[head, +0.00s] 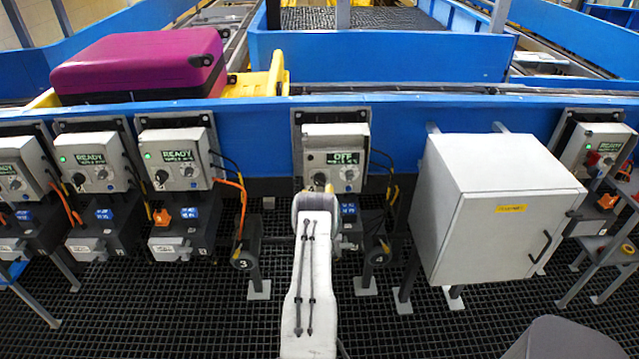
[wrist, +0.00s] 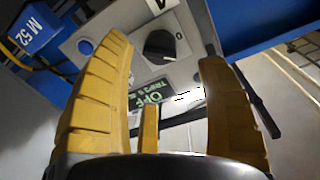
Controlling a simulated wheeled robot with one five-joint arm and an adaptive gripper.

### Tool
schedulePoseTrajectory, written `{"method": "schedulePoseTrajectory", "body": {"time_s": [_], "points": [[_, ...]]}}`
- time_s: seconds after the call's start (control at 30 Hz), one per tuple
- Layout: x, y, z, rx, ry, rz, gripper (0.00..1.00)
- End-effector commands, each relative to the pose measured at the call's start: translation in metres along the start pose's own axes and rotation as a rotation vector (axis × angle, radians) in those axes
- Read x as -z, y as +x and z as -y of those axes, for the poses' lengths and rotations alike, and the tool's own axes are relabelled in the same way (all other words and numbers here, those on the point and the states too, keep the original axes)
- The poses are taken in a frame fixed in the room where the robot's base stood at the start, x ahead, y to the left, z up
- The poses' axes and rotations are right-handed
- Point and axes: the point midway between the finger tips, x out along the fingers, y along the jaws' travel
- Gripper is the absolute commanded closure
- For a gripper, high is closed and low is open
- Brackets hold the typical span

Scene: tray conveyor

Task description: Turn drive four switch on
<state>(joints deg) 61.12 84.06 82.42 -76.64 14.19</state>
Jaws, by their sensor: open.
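The drive four control box (head: 310,143) is a pale box on a dark backing in the head view, with its display (head: 343,158) reading OFF. In the wrist view its black rotary switch (wrist: 160,46) shows on the grey face, between a 4 label (wrist: 160,4) and the OFF display (wrist: 153,93). My gripper (head: 320,187) is in front of the lower part of the box and hides the switch in the head view. In the wrist view my gripper (wrist: 165,52) is open, its yellow fingers on either side of the switch. Contact cannot be told.
Several similar boxes at the left, such as one with a READY display (head: 177,153), show green lights. A large grey cabinet (head: 485,220) stands right of drive four. Blue conveyor walls (head: 400,125) run behind, with a purple suitcase (head: 135,65) at left. The floor is dark grating.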

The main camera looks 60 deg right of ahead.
Motion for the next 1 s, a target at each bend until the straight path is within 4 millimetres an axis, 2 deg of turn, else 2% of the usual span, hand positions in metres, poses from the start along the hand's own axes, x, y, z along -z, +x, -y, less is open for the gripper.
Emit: {"method": "schedulePoseTrajectory", "body": {"time_s": [0.37,1.0], "points": [[0.004,0.022,0.001,0.0,-0.001,0.001,0.33],[-0.002,0.062,-0.001,-0.001,0.0,0.002,0.33]]}}
